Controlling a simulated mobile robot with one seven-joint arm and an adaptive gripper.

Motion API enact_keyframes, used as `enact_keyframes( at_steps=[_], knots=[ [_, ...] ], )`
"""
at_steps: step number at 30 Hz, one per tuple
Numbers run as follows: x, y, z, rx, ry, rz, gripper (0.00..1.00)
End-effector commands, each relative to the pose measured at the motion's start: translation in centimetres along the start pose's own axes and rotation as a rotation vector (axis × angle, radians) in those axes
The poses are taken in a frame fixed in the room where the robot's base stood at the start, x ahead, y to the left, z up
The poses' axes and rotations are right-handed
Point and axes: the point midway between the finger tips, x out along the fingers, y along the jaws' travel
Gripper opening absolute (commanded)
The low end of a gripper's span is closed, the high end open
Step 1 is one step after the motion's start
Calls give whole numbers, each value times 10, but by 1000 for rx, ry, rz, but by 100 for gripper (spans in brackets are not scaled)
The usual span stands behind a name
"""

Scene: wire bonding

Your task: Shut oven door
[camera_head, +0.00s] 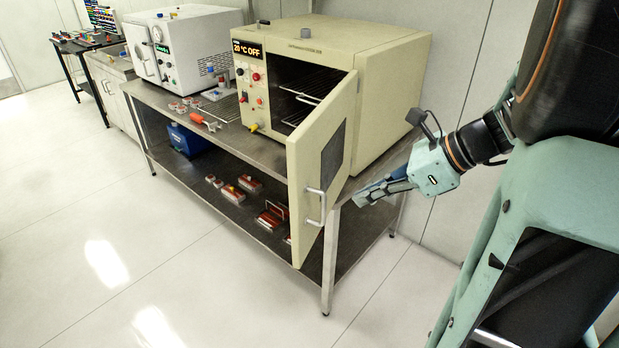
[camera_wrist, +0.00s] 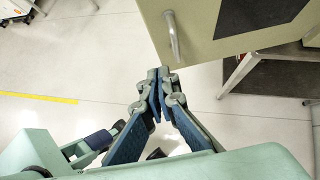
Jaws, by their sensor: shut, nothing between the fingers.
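The beige oven (camera_head: 385,80) stands on a metal bench, with its display reading "20 °C OFF". Its door (camera_head: 310,165) is swung wide open, jutting out past the bench's front edge, and wire racks show inside. The door has a dark window and a metal handle (camera_head: 316,206) on its outer face. In the wrist view the door (camera_wrist: 205,45) and its handle (camera_wrist: 172,36) are at the top. My gripper (camera_head: 362,199) is shut and empty, to the right of the door on its outer side. In the wrist view my gripper (camera_wrist: 161,72) points at the door's edge, just below the handle; contact cannot be told.
The metal bench (camera_head: 165,98) has a lower shelf (camera_head: 225,199) with several red and silver parts and a blue box (camera_head: 187,139). A white machine (camera_head: 185,45) stands left of the oven. The floor in front is clear.

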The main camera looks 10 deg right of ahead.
Motion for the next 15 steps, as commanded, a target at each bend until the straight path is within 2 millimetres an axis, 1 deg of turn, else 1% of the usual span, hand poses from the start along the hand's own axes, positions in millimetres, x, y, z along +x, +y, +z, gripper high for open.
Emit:
enact_keyframes(
  at_steps=[5,15],
  knots=[
    [20,1,0,3,-2,5,0],
    [92,1,-1,1,0,6,0]
  ],
)
